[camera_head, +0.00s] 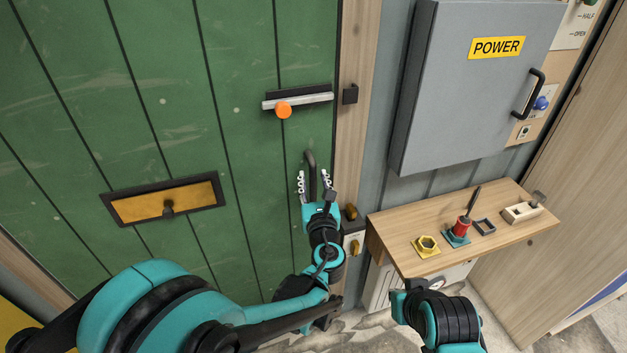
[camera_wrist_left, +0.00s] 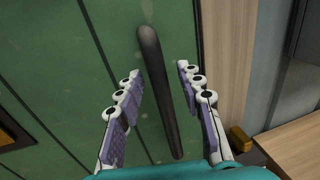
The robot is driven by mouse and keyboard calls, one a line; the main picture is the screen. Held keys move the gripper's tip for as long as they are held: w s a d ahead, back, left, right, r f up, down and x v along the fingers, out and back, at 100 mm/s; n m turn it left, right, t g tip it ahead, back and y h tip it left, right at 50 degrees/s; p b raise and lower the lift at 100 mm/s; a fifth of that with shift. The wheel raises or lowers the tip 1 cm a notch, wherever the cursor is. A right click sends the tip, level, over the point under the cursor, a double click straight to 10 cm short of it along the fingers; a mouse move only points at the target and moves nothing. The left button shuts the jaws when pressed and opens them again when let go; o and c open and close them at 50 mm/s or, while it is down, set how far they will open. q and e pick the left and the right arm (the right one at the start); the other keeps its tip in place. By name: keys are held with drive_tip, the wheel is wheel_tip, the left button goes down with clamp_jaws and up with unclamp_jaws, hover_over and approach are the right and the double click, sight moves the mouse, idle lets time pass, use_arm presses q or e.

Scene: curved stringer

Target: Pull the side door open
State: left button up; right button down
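The side door (camera_head: 235,120) is green planked wood and looks shut against its wooden frame. A dark upright bar handle (camera_head: 310,172) is on its right side. My left gripper (camera_head: 314,182) is open at the handle, with one finger on each side. In the left wrist view the handle (camera_wrist_left: 163,85) runs between the spread fingers (camera_wrist_left: 160,90), with gaps on both sides. A silver sliding bolt (camera_head: 310,100) with an orange knob (camera_head: 283,110) sits above the handle, its end short of the dark keeper (camera_head: 350,94). My right arm shows at the bottom, but its fingers are not clearly visible.
A grey power cabinet (camera_head: 475,85) hangs right of the door. Below it a wooden shelf (camera_head: 400,231) holds a yellow nut-like piece (camera_head: 426,246), a red-handled piece (camera_head: 461,229) and other small parts. A yellow panel (camera_head: 165,203) is set in the door's left part.

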use_arm(q)
drive_tip(key=shift+w+a, duration=0.1)
drive_tip(key=shift+w, duration=0.4)
clamp_jaws()
